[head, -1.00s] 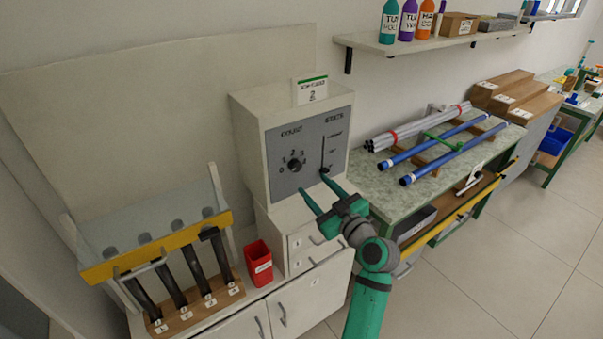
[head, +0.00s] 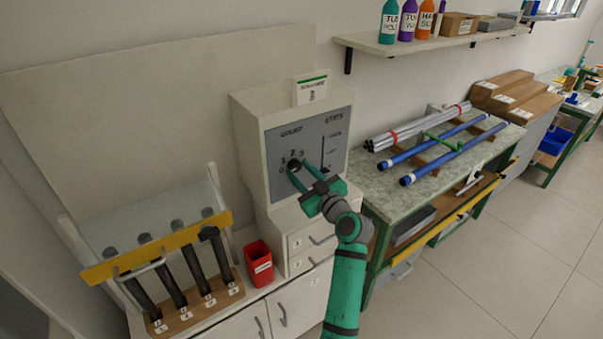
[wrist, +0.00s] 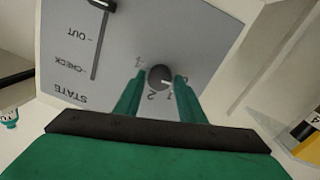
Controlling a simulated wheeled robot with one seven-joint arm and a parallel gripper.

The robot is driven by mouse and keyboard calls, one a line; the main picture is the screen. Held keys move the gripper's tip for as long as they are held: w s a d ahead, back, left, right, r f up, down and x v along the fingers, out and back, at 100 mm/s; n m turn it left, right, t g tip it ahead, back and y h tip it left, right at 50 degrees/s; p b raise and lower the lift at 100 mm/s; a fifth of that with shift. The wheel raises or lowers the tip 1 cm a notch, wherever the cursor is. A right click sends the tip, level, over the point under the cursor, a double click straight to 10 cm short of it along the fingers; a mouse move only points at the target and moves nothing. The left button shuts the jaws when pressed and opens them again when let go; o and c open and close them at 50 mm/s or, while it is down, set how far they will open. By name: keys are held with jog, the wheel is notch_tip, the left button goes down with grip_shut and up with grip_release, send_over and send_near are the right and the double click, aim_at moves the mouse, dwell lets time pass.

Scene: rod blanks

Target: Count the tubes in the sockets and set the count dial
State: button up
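The count dial (head: 294,165) is a dark round knob on the grey panel (head: 279,184) of a white cabinet. My gripper (head: 300,170) is at the panel, with its green fingers open. In the wrist view the knob (wrist: 159,77) sits between the fingertips, with a gap on both sides. Its white mark points right in that view; I cannot tell the exact number. Several dark tubes (head: 196,272) lean in a wooden rack (head: 188,317) with numbered labels, behind a yellow bar (head: 160,248). The rightmost tube has a wider dark top. The tubes' lower ends meet the rack.
A state slider (wrist: 101,40) runs in a slot beside the dial. A red bin (head: 258,262) stands between rack and cabinet. A bench (head: 370,185) at right holds blue tubes (head: 430,145) and grey tubes (head: 415,127). A card (head: 310,88) stands atop the cabinet.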

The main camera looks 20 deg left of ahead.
jog(key=c, duration=0.6)
jog(key=shift+o, duration=0.2)
